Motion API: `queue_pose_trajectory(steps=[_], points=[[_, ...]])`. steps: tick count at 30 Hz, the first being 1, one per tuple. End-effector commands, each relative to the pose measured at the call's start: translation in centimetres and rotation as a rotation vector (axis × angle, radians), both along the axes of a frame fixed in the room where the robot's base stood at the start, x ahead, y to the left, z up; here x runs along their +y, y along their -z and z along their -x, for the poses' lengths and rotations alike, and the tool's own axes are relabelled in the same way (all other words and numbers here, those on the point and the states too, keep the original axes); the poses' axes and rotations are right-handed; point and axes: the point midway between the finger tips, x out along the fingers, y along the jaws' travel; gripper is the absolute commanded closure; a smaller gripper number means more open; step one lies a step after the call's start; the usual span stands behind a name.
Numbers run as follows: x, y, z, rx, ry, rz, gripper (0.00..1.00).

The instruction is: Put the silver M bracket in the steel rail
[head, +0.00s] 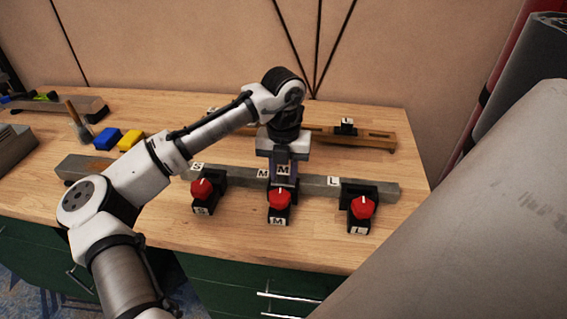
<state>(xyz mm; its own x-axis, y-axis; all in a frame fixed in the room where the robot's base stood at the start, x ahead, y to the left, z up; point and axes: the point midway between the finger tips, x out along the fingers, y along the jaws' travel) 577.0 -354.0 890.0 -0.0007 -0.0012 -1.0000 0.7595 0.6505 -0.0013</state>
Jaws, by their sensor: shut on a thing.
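The steel rail (318,187) is a long grey bar lying across the front of the workbench, with S, M and L labels along it. My gripper (282,158) points down over the middle of the rail and is shut on the silver M bracket (283,171), which carries a white M label. The bracket is at the rail's M place, just right of the rail's own M label. My gripper hides its upper part, and I cannot tell whether it is seated in the rail or just above it.
Red knobs on black blocks marked S (202,190), M (279,198) and L (362,208) stand along the rail's front. A brown rail (376,138) with an L piece (347,126) lies behind. Blue (107,138) and yellow (131,140) blocks lie left. Large grey rolls (480,220) stand right.

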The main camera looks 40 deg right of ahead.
Motion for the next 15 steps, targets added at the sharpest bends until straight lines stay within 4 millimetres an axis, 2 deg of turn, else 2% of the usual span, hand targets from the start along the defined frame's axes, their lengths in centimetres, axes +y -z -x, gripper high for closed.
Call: queue_pose_trajectory(steps=[6, 7, 12, 15], points=[[0.0, -0.05, 0.0, -0.001, 0.0, 0.001, 0.99], [0.0, -0.05, 0.0, -0.001, 0.0, 0.001, 0.65], [0.0, -0.04, 0.0, 0.0, 0.0, 0.0, 0.44], [0.0, -0.03, 0.0, 0.0, 0.0, 0.0, 0.44]])
